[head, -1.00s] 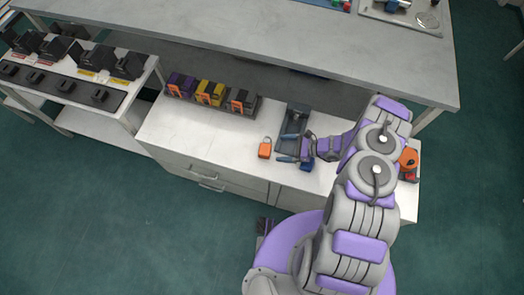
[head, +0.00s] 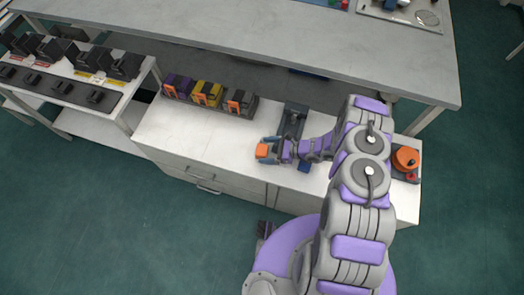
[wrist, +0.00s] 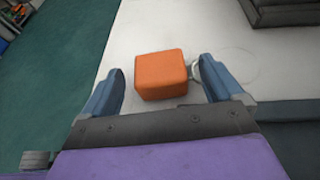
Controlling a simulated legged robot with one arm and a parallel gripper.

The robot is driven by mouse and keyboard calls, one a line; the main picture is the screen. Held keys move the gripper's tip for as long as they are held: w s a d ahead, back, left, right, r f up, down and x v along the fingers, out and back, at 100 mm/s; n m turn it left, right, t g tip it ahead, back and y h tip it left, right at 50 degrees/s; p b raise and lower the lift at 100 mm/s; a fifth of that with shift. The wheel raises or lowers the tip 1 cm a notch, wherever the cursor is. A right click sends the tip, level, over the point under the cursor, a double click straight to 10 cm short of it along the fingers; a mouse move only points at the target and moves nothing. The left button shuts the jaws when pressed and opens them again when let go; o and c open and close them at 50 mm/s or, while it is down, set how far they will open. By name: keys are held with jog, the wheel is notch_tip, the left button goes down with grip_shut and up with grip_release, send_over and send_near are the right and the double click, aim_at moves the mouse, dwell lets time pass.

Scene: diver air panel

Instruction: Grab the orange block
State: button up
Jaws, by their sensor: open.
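The orange block (head: 263,151) sits on the white cabinet top (head: 195,132) near its front edge. In the wrist view the orange block (wrist: 161,74) lies ahead of and between the two blue-grey fingers. My gripper (head: 270,150) reaches it from the right in the head view. In the wrist view my gripper (wrist: 160,85) is open, with a gap on each side of the block. A pale loop shows beside the block's right side, partly hidden by the right finger.
A dark tray (head: 292,120) lies just behind my gripper. A rack with purple, yellow and dark blocks (head: 208,96) stands at the back left. A blue item (head: 304,166) is beside my wrist. An orange round device (head: 405,159) is at the right end.

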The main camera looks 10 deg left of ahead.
jog(key=shift+d, duration=0.25)
jog(key=c, duration=0.3)
jog(key=shift+a+f, duration=0.1)
jog(key=shift+a, duration=0.6)
jog(key=c, duration=0.6)
jog(key=shift+d, duration=0.4)
jog(key=c, duration=0.6)
grip_shut()
jog(key=shift+a, duration=0.1)
